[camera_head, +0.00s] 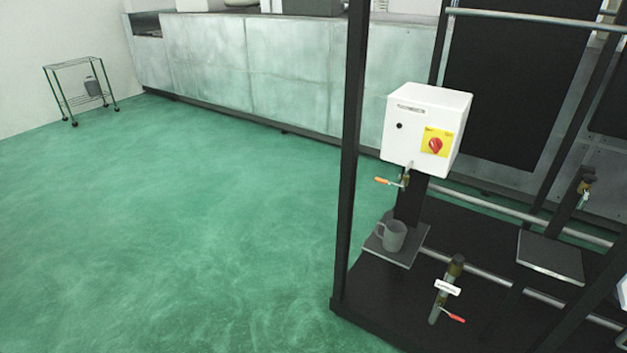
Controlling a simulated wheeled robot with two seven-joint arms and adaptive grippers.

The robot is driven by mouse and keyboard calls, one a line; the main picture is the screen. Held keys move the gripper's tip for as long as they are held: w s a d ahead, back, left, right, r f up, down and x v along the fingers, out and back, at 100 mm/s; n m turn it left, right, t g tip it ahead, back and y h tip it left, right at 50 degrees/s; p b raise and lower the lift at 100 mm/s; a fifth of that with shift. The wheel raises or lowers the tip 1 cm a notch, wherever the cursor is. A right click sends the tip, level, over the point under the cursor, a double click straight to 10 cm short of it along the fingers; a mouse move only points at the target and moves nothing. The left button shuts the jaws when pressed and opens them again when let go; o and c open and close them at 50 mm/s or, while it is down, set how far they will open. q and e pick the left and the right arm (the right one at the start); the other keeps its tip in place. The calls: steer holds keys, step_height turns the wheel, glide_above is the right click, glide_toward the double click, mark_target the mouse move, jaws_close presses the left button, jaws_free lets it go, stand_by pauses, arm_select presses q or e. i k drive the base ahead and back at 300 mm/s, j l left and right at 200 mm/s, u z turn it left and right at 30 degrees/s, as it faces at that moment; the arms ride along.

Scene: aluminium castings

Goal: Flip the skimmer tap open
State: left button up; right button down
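Three taps show on the dark rack, and I cannot tell for sure which is the skimmer tap. One tap (447,290) is on a short slanted pipe at the front, with a white label (448,287) too small to read. Its red lever (453,318) sticks out to the right, across the pipe. A second tap under the white box has an orange lever (382,181) pointing left. A third tap (585,187) is at the right; its pale lever (584,200) seems to hang down along its pipe.
A white box (423,125) with a red knob (435,145) hangs on the rack. A grey mug (392,236) stands on a plate below. A black post (350,150) bounds the rack's left. The green floor (180,240) is open; a small cart (80,90) stands far left.

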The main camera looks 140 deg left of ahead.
mark_target(385, 182)
steer(key=u, duration=1)
steer(key=k+u, duration=0.1)
steer(key=u, duration=0.9)
steer(key=j+u, duration=0.1)
steer(key=u, duration=0.9)
steer(key=j+u, duration=0.1)
steer(key=u, duration=0.4)
steer(key=j+u, duration=0.1)
steer(key=u, duration=0.4)
